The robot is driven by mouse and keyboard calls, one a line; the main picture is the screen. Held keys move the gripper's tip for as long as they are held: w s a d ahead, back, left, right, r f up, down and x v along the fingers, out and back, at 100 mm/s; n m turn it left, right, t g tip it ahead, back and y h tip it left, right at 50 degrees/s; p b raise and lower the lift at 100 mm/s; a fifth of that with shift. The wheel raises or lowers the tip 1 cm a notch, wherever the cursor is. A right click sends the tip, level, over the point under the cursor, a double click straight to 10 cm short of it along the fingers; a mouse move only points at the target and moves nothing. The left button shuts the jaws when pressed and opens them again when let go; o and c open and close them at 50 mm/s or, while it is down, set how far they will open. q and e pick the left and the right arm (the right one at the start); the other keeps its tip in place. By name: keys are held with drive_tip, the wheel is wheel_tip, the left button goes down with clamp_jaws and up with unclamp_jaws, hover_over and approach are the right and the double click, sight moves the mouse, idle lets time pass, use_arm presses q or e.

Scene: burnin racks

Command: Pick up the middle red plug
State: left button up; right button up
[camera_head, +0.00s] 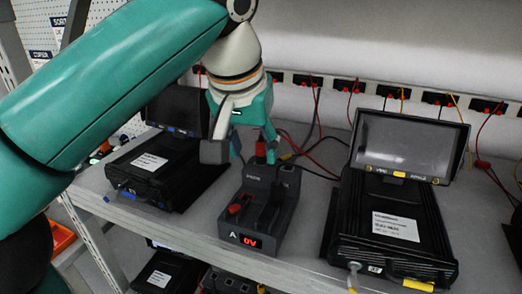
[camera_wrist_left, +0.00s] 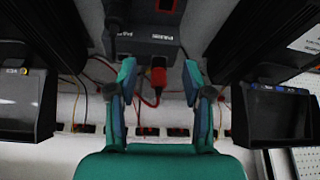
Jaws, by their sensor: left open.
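A red plug (camera_head: 261,148) stands at the back of a dark power unit (camera_head: 283,222) marked "A" with a red "0V" display. It also shows in the left wrist view (camera_wrist_left: 158,76), with a cable leading away from it. My left gripper (camera_head: 243,152) is open above the back of the unit. In the wrist view its two fingers (camera_wrist_left: 160,74) lie on either side of the plug, with a gap on both sides. In the head view, a finger partly covers the area beside the plug. My right gripper is in neither view.
Black devices with tilted screens stand left (camera_head: 150,165) and right (camera_head: 392,225) of the unit on a grey shelf (camera_head: 300,262). Red, black and yellow cables run to several sockets (camera_head: 308,80) along the back wall. A red part (camera_head: 235,208) sits on the unit's front left.

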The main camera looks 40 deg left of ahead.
sight(260, 143)
use_arm(q)
drive_tip(key=w, duration=0.1)
drive_tip(key=w+a, duration=0.1)
drive_tip(key=shift+w+p, duration=0.35)
drive_tip(key=x, duration=0.2)
drive_tip(key=shift+w+f+b, duration=0.2)
drive_tip(key=shift+w+b, duration=0.1)
drive_tip(key=shift+b, duration=0.1)
drive_tip(key=shift+w+a+f, duration=0.1)
drive_tip(key=shift+w+f, duration=0.05)
drive_tip(key=shift+f, duration=0.2)
clamp_jaws()
